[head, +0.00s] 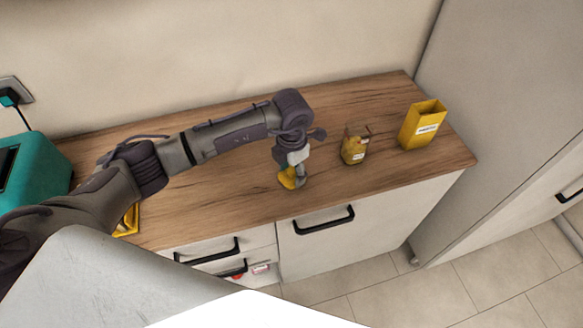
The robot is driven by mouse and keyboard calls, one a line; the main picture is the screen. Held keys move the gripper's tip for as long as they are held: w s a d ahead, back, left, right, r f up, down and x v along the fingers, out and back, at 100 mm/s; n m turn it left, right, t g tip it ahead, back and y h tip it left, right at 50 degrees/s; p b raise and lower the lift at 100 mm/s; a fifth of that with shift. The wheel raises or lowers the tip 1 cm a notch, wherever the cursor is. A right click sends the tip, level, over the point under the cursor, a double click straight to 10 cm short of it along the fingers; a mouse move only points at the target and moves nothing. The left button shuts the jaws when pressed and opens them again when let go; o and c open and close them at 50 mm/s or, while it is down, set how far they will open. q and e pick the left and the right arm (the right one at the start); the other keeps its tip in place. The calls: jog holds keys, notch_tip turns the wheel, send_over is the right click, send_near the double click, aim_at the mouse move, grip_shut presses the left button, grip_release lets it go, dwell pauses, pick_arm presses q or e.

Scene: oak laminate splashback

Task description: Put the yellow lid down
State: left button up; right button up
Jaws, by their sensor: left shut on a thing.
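The yellow lid (287,179) is between the fingers of my left gripper (293,177), which is shut on it. The lid looks tilted on edge and is partly covered by the fingers. It is at or just above the wooden counter (240,195), near the front edge; I cannot tell whether it touches the wood. My right gripper is not in view.
A yellow open box (423,125) stands at the right of the counter. A teal appliance (38,172) is at the far left. A yellow item (130,220) lies partly behind my arm. Bare wood lies between gripper and jar, and behind them.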

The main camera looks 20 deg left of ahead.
pick_arm(q)
jog(key=shift+f+b, duration=0.25)
jog(key=shift+b, duration=0.05)
jog(key=o, duration=0.9)
jog(key=shift+r, duration=0.1)
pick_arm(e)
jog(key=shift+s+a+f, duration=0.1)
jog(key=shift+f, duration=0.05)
pick_arm(q)
jog(key=shift+r, duration=0.1)
